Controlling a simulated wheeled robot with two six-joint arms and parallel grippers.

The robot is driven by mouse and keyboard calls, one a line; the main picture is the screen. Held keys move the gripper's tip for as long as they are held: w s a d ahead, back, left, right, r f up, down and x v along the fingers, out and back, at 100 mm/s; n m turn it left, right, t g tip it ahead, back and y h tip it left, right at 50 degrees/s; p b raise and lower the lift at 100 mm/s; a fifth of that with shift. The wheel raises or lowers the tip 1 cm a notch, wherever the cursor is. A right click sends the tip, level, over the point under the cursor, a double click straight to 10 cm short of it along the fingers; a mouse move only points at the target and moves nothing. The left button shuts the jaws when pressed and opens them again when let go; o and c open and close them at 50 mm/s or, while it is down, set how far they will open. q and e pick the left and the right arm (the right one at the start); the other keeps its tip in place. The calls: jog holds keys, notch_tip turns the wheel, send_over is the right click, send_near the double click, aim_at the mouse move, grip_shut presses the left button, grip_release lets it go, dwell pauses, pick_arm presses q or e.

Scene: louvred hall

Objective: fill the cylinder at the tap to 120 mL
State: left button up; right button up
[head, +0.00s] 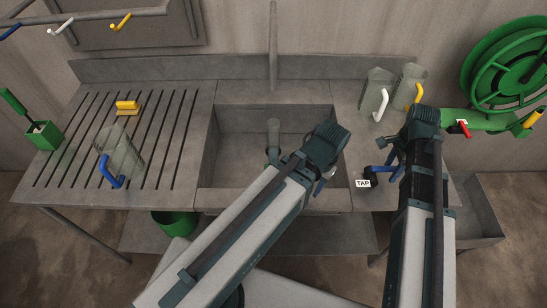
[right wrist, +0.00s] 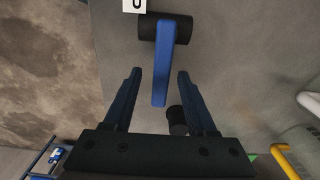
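The blue tap lever (head: 383,170) is on the counter right of the sink, beside a white TAP label (head: 362,183). In the right wrist view the lever (right wrist: 163,65) extends from a black hub in between the fingers of my right gripper (right wrist: 159,75). The gripper is open, with a gap on each side of the lever. My left gripper (head: 328,172) is over the sink's right side; its fingers are mostly hidden by its arm. A narrow grey upright piece (head: 273,132) shows in the sink, partly behind my left arm; I cannot tell whether it is the cylinder.
A clear jug with a blue handle (head: 122,152) is on the slotted drainboard (head: 70,165), near a yellow brush (head: 127,107). A white-handled jug (head: 376,88) and a yellow-handled jug (head: 411,82) stand behind my right arm. A green hose reel (head: 508,65) is at far right.

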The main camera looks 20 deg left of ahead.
aim_at(392, 168)
pick_arm(q)
notch_tip(392, 168, up, 7)
jog(key=p, duration=0.7)
pick_arm(e)
notch_tip(392, 168, up, 7)
pick_arm(q)
jog(key=shift+r, duration=0.15)
pick_arm(e)
jog(key=shift+r, duration=0.15)
pick_arm(q)
notch_tip(392, 168, up, 14)
jog(key=p, duration=1.4)
jog(key=shift+f, duration=0.2)
pick_arm(e)
notch_tip(392, 168, up, 14)
jog(key=shift+f, duration=0.2)
